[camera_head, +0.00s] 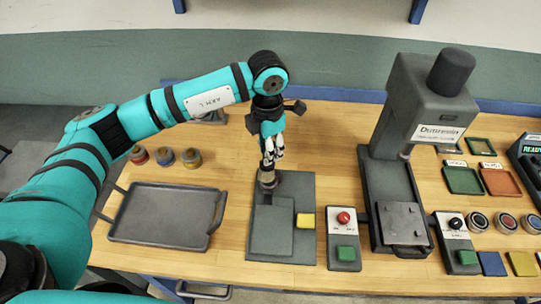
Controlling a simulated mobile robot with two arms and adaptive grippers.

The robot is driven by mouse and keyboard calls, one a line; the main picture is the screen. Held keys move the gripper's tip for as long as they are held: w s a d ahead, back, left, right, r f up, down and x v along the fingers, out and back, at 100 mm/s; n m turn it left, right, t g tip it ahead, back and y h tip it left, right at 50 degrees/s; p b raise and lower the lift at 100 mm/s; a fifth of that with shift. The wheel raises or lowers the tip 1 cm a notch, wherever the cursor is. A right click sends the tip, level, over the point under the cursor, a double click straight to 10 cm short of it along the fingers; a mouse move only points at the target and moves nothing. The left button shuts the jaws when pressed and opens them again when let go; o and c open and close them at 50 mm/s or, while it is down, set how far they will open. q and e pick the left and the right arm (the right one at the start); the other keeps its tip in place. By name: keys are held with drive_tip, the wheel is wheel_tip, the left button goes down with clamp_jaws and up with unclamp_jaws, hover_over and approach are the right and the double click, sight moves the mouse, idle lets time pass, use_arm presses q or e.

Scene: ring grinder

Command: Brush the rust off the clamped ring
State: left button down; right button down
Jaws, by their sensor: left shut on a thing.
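My left gripper (269,162) hangs over the grey fixture plate (272,230) at mid-table, pointing down. Its fingers are shut on a small dark, roundish object (267,181) at the back left of the plate. I cannot tell whether this is a brush or a ring, nor whether it touches the plate. My right gripper is not in view.
A grey tray (165,240) lies empty at left, with small round pieces (165,156) behind it. A control box (343,252) and a tall grey machine (398,110) stand right of the plate. Coloured trays (463,180) and buttons (479,222) crowd the far right.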

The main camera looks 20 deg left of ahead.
use_arm(q)
drive_tip(key=shift+s+r+p, duration=0.1)
drive_tip(key=shift+r+p, duration=0.5)
drive_tip(key=shift+r, duration=1.3)
